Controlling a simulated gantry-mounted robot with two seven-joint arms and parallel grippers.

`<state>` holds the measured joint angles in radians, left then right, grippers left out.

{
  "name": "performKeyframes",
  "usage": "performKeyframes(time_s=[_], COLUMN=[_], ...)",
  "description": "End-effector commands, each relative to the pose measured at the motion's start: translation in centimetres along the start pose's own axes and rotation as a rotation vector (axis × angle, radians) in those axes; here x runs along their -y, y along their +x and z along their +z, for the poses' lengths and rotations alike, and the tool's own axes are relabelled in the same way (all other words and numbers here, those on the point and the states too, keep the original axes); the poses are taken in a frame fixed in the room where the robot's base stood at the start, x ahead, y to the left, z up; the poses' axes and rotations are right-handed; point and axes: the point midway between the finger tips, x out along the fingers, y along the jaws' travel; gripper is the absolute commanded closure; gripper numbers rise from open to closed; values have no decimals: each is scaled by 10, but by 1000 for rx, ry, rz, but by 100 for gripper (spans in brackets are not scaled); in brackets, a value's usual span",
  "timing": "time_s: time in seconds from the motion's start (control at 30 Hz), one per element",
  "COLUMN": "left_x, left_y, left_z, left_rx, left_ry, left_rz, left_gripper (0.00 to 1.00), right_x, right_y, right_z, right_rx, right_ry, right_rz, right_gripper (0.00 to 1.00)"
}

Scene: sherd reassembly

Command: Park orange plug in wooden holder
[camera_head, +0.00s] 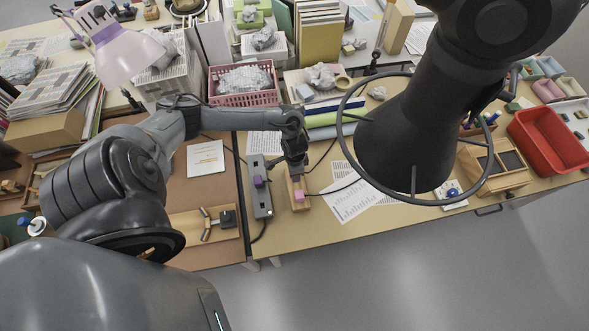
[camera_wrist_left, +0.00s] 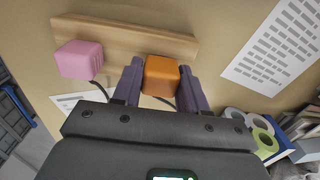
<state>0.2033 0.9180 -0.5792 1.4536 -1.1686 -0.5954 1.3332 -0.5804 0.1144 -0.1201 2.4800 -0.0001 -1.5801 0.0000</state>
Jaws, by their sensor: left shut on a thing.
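The orange plug (camera_wrist_left: 161,76) is between the two fingers of my left gripper (camera_head: 296,176), which is shut on it. In the wrist view, the plug overlaps the near edge of the wooden holder (camera_wrist_left: 125,36); I cannot tell whether it is seated or just above. A pink plug (camera_wrist_left: 79,60) stands at the left end of the holder. In the head view, the holder (camera_head: 289,190) lies below my left gripper, with the pink plug (camera_head: 299,195) at its near end. The orange plug is hidden there. My right gripper is out of view.
A grey power strip (camera_head: 265,206) with a purple plug (camera_head: 258,181) lies left of the holder. Dark cords run around it. Printed papers (camera_head: 355,203) lie to the right. A pink basket (camera_head: 242,97) and stacked books stand behind.

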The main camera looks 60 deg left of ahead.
Motion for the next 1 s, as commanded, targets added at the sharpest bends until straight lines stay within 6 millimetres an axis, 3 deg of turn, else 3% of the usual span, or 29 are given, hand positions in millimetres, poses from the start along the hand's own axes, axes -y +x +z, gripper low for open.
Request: performKeyframes(time_s=[0.77, 0.8, 0.93, 1.0], left_x=[0, 0, 0, 0], left_y=[9, 9, 8, 8], left_z=[0, 0, 0, 0], left_rx=[1, 1, 0, 0], left_ry=[1, 1, 1, 1], left_rz=[0, 0, 0, 0], left_gripper=[87, 52, 32, 28], right_x=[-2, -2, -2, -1], right_y=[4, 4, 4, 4], right_z=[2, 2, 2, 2], right_rx=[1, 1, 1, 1], right_ry=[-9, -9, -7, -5], right_rz=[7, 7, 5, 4], right_gripper=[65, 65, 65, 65])
